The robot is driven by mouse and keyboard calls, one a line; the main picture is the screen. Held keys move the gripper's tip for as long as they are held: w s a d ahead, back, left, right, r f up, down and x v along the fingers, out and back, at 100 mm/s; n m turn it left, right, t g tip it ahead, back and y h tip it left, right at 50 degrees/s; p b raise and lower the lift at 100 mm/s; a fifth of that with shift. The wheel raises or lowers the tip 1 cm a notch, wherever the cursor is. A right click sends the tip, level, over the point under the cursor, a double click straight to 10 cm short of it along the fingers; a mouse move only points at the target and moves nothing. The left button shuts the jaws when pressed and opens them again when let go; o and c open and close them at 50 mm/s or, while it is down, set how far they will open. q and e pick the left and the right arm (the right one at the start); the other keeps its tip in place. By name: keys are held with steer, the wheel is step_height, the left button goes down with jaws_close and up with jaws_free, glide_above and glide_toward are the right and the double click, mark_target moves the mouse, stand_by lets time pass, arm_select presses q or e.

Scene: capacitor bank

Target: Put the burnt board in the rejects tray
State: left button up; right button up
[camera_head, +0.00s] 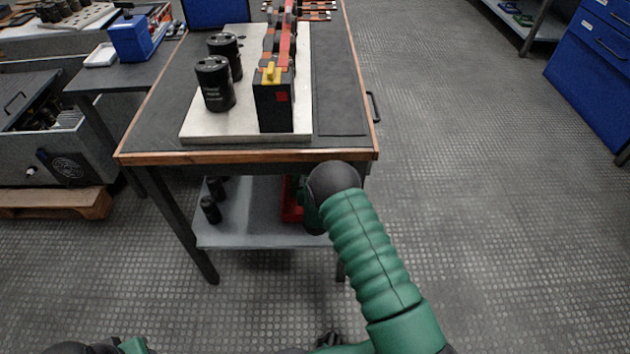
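I cannot make out a burnt board anywhere in view. A red container (291,203) sits on the lower shelf under the workbench, partly hidden by my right arm; I cannot tell whether it is the rejects tray. My green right arm rises from the bottom right to the bench's front edge and bends down there. Its gripper is hidden behind the arm. Only a little of my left arm shows at the bottom left edge, and I cannot make out its gripper.
The wood-edged workbench (160,118) holds a pale plate (197,128) with two black capacitors (215,84), a dark block (273,105) and red bars. Small black cylinders (210,208) stand on the lower shelf (245,238). A blue cabinet (590,75) stands right; floor between is clear.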

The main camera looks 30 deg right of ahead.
steer(key=shift+f+b, duration=0.3)
steer(key=shift+f, duration=0.15)
stand_by(0.6)
steer(key=o, duration=1.6)
